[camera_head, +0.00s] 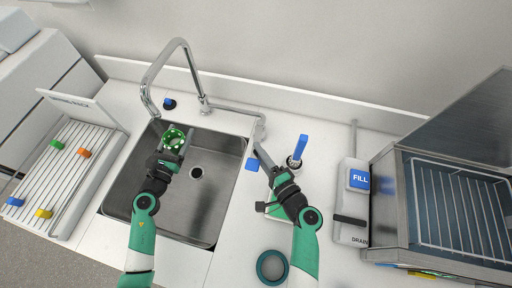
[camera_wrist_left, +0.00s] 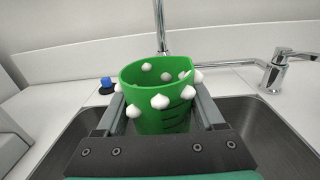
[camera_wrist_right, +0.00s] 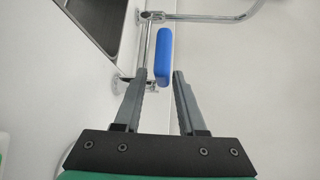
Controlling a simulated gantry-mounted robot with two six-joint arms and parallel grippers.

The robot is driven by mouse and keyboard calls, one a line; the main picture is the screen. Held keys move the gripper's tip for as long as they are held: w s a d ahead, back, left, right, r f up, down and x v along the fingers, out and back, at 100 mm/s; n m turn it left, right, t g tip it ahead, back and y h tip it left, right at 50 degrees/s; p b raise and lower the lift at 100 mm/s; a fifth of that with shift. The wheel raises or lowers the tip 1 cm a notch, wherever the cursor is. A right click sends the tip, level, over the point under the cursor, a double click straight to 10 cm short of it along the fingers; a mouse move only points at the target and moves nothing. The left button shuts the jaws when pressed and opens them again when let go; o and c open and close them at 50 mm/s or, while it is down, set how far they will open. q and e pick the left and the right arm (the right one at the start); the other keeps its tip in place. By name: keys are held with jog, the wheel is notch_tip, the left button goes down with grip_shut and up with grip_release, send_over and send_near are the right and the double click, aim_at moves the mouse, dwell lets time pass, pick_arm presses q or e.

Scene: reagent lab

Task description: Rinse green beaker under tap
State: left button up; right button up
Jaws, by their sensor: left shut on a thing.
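The green beaker (camera_head: 172,142) is dotted with white blobs on its outer wall and inside. It also shows upright in the left wrist view (camera_wrist_left: 160,105). My left gripper (camera_head: 173,152) is shut on its sides and holds it over the sink (camera_head: 205,220). The tap (camera_head: 182,44) arches over the back of the sink, with its outlet close behind and left of the beaker. No water shows. The blue tap handle (camera_wrist_right: 163,55) lies just ahead of my right gripper (camera_wrist_right: 158,82), whose fingers are apart and empty. That handle also shows in the head view (camera_head: 252,164).
A drying rack (camera_head: 68,172) with coloured clips stands left of the sink. A blue-handled brush (camera_head: 300,148) stands in a holder right of my right gripper. A teal ring (camera_head: 272,266) lies at the front. A FILL/DRAIN unit (camera_head: 349,215) and metal bath (camera_head: 395,225) stand at right.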

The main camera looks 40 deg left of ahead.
jog(key=shift+x, duration=1.15)
grip_shut()
dwell(0.7)
